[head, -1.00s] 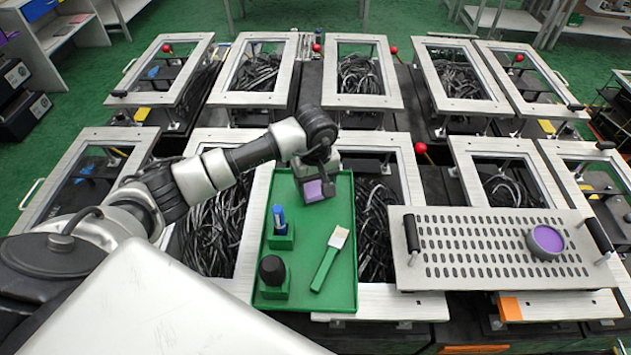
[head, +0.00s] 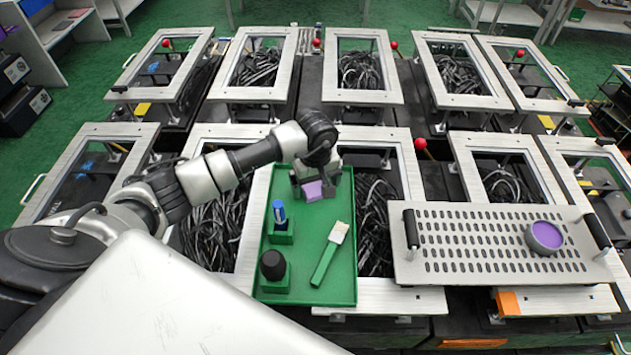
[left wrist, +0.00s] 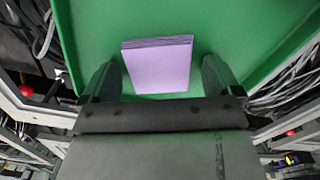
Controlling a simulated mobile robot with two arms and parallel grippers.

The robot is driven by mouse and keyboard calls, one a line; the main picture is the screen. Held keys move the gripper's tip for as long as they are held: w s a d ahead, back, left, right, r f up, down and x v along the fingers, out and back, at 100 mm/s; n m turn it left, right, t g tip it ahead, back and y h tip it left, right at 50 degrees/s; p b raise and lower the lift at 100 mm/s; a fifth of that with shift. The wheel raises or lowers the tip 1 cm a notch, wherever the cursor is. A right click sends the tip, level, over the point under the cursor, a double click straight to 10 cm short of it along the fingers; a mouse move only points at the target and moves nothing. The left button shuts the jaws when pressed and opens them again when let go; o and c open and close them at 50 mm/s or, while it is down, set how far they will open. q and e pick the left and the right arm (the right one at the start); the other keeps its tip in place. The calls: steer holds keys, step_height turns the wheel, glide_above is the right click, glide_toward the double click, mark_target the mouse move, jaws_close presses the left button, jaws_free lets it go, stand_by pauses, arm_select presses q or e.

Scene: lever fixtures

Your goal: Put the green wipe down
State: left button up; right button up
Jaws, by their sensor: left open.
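A purple folded wipe (head: 314,190) lies at the far end of the green tray (head: 338,290); no green wipe shows. My left gripper (head: 316,195) is over that end of the tray, pointing down, with the wipe between its fingers. In the left wrist view the wipe (left wrist: 159,66) sits between the two spread fingers of the gripper (left wrist: 160,80), with a gap on each side. The gripper is open. My right gripper is not in view.
The tray also holds a blue-capped marker (head: 280,212) in a green holder, a dark knob-like item (head: 273,265) and a green-handled brush (head: 330,254). Metal frames surround the tray.

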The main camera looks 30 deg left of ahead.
mark_target(315, 186)
arm_select(q)
steer(key=shift+r, duration=0.25)
step_height(315, 186, up, 12)
steer(key=b, duration=0.3)
steer(key=shift+b, duration=0.4)
steer(key=shift+f, duration=0.1)
